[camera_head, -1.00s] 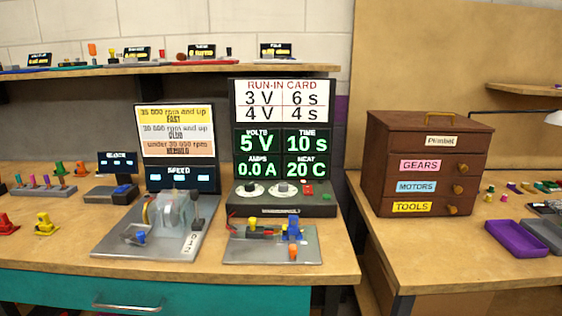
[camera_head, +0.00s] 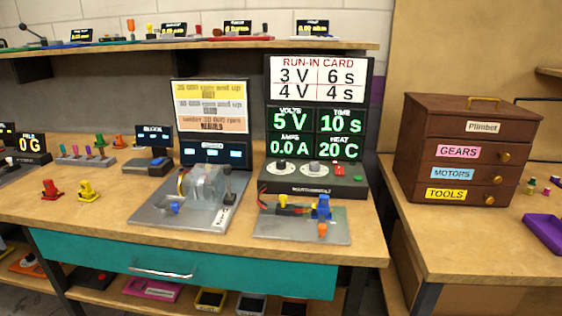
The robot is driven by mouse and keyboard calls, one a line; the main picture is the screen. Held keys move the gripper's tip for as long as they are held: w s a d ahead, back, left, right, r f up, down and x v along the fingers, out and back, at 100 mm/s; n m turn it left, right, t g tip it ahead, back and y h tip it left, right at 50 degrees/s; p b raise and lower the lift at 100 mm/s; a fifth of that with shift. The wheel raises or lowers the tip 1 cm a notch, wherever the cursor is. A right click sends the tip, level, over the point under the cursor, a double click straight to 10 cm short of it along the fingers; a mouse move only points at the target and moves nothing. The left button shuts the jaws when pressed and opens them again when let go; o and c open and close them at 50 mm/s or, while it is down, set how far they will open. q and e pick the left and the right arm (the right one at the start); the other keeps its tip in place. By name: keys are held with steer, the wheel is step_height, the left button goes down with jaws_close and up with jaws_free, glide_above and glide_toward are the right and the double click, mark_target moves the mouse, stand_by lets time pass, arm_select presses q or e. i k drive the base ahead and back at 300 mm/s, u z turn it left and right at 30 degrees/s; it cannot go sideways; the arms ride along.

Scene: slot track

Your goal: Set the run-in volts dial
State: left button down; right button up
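The run-in unit (camera_head: 312,186) stands on the bench with two pale round dials on its sloped front. The left dial (camera_head: 279,167) sits below the volts readout and the right dial (camera_head: 307,170) below the time readout. Its screen (camera_head: 316,134) reads 5 V, 10 s, 0.0 A and 20 C. The run-in card (camera_head: 318,76) above lists 3 V, 6 s and 4 V, 4 s. A red button (camera_head: 339,170) is right of the dials. Neither gripper shows in the head view.
A grey plate with a blue and orange fixture (camera_head: 322,210) lies in front of the unit. The speed tester (camera_head: 206,190) stands to its left. A brown drawer cabinet (camera_head: 468,125) stands on the right bench, across a gap.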

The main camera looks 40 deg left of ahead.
mark_target(281, 164)
steer(key=k, duration=0.5)
steer(key=z, duration=0.45)
steer(key=i, duration=0.75)
steer(key=u, duration=2.15)
